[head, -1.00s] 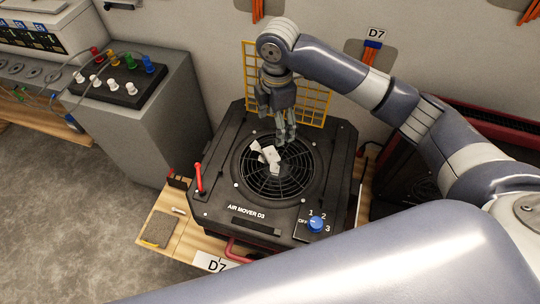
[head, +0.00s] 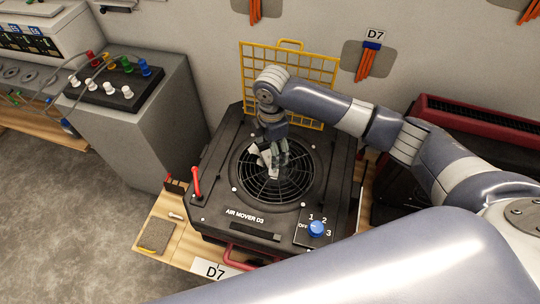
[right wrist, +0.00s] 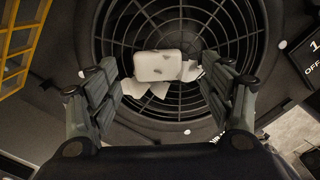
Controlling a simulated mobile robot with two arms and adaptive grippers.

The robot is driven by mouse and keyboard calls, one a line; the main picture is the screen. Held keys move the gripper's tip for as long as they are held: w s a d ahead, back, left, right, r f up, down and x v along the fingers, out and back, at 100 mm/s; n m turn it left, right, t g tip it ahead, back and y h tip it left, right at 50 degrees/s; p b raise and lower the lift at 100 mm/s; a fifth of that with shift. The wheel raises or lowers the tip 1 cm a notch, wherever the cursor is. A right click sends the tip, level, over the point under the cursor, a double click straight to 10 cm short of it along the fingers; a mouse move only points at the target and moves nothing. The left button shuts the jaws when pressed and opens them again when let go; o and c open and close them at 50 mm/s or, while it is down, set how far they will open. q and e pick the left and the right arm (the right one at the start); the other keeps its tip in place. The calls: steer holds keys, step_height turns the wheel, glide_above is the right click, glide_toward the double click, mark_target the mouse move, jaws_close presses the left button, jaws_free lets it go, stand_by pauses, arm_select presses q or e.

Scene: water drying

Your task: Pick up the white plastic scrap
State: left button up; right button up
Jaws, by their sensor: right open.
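The white plastic scrap (right wrist: 157,66) lies on the round fan grille (right wrist: 207,117) of the black air mover. In the right wrist view it is a pale, rounded block with dark marks, with thin white torn pieces beside and under it. In the head view the white scrap (head: 264,158) is partly covered by my right gripper (head: 277,158). My right gripper is open, pointing down, with one finger on each side of the scrap. I cannot tell whether the fingers touch the pieces. My left gripper is out of view.
The air mover (head: 215,205) has a red lever (head: 196,183) at left and a blue knob (head: 316,228) at right. A yellow grid (head: 310,92) stands upright behind it. A grey cabinet (head: 135,135) stands to the left. A red-edged unit (head: 470,122) is behind my arm.

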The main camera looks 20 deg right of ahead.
mark_target(270, 158)
steer(key=shift+w+f, duration=0.15)
steer(key=shift+f, duration=1.45)
steer(key=c, duration=0.9)
steer(key=shift+r, duration=0.2)
